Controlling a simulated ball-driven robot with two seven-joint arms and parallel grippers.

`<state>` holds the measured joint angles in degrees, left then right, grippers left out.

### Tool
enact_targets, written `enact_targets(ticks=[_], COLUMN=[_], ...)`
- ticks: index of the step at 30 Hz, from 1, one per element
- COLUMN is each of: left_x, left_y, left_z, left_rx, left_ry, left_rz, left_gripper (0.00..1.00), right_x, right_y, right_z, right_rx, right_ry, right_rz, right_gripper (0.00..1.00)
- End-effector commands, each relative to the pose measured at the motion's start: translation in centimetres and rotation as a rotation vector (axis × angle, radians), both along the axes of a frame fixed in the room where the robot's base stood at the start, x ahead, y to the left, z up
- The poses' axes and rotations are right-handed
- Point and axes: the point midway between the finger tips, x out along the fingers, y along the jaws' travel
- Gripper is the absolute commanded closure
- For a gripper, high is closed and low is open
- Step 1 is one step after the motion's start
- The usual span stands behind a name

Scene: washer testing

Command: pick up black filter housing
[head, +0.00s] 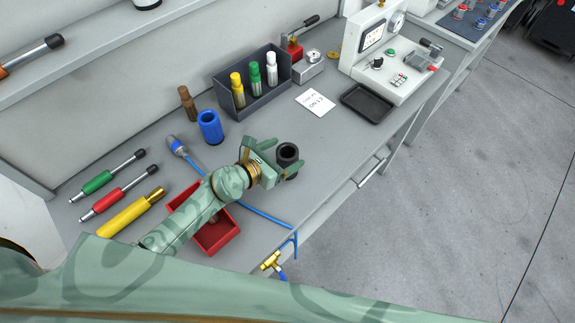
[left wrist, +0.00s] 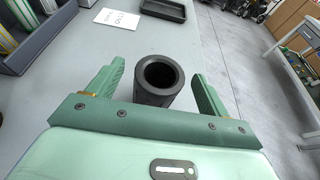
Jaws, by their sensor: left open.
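The black filter housing (head: 288,156) is a dark, hollow cylinder standing upright on the grey workbench near its front edge. My left gripper (head: 281,156) is open right at it. In the left wrist view the housing (left wrist: 158,80) shows its round open top between the two green fingers of my left gripper (left wrist: 155,92). There is a visible gap between each finger and the housing in that view, so the fingers seem not to touch it. The lower part of the housing is partly hidden. My right gripper is not in view.
A red bin (head: 217,235) lies under my left forearm. A blue cylinder (head: 210,127), a dark rack of colored bottles (head: 265,95) and a black tray (head: 367,103) stand farther back. A white card (head: 315,102) lies flat. Bench is clear right of the housing.

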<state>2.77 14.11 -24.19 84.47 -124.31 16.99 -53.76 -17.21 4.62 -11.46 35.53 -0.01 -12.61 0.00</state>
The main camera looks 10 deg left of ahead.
Motion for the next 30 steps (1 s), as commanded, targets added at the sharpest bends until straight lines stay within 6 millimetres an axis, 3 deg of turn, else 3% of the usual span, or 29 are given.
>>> enact_targets(ticks=[6, 14, 17, 23, 30], left_x=[2.6, 2.9, 2.9, 2.9, 3.0], left_y=[-1.7, -2.0, -2.0, -2.0, -2.0], left_z=[-1.4, -1.3, -1.3, -1.3, -1.2], left_rx=[-0.001, 0.0, 0.0, 0.0, -0.001], left_ry=[0.001, 0.0, 0.0, 0.0, -0.003], left_rz=[-0.001, -0.001, -0.001, -0.001, 0.0], left_gripper=[0.21, 0.21, 0.43, 0.99, 1.0], right_x=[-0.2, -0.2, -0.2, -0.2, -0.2], right_y=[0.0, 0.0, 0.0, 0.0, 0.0], right_z=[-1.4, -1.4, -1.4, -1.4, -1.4], right_rx=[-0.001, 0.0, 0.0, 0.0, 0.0], right_ry=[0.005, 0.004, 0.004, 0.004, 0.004], right_rz=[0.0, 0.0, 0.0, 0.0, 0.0], right_gripper=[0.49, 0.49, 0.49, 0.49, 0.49])
